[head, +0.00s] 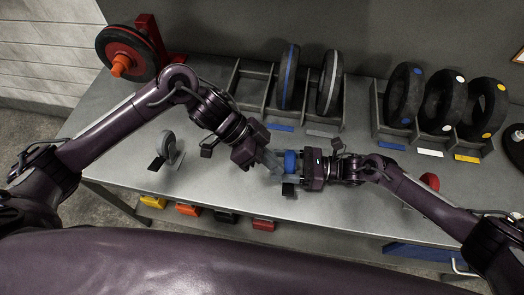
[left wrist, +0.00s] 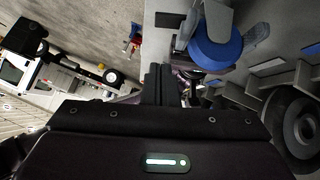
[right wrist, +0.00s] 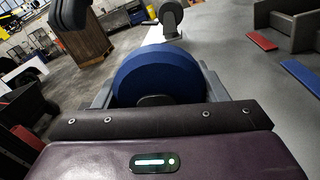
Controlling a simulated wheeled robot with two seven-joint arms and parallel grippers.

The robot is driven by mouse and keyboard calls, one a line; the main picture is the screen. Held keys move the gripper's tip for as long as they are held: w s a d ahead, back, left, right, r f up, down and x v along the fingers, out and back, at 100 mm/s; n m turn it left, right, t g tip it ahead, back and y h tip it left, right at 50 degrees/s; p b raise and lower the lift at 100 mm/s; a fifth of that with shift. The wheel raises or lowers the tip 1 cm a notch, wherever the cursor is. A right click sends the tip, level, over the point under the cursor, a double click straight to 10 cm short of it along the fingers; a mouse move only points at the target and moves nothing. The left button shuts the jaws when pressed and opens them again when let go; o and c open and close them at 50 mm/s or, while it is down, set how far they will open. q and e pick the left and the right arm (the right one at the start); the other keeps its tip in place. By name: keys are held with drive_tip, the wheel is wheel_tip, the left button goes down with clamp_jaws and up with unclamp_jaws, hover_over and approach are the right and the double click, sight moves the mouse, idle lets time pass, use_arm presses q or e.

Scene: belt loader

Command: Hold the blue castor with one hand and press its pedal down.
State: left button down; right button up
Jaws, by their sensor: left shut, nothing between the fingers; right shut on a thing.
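The blue castor (head: 291,158) is held above the table in the head view, between my two grippers. Its blue wheel fills the middle of the right wrist view (right wrist: 155,70). My right gripper (head: 287,165) is shut on it, with a grey finger on each side of the wheel. My left gripper (head: 268,159) is shut and empty, its fingertips close to the castor's left side. In the left wrist view the blue wheel (left wrist: 215,45) shows just beyond the left fingers. The pedal is not clearly visible, and I cannot tell whether the left fingers touch it.
A grey castor (head: 168,147) stands on the table to the left. Racks with large tyres (head: 404,95) line the back. A red-hubbed wheel (head: 126,54) is at the back left. Coloured bins (head: 187,209) sit along the front edge. Grey table surface is clear around the grippers.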

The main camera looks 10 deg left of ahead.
sight(283, 194)
use_arm(q)
drive_tip(key=x, duration=0.3)
drive_tip(key=shift+s+d+f, duration=0.1)
drive_tip(key=shift+d+f, duration=0.15)
drive_tip(key=shift+d, duration=0.05)
drive_tip(key=shift+s+a+f, duration=0.1)
drive_tip(key=shift+s+f, duration=0.15)
drive_tip(key=shift+f, duration=0.65)
drive_tip(key=shift+s+a+f, duration=0.1)
drive_tip(key=shift+s+f, duration=0.15)
drive_tip(key=shift+f, duration=0.65)
drive_tip(key=shift+s+f+t, duration=0.15)
drive_tip(key=shift+s+t, duration=0.05)
drive_tip(key=shift+t, duration=0.1)
drive_tip(key=shift+s+d+f+m+t, duration=0.1)
drive_tip(key=shift+s+f+m+t, duration=0.45)
drive_tip(key=shift+t, duration=0.35)
drive_tip(key=shift+s+f, duration=0.2)
drive_tip(key=shift+f, duration=0.15)
drive_tip(key=shift+r, duration=0.15)
drive_tip(key=shift+r, duration=0.7)
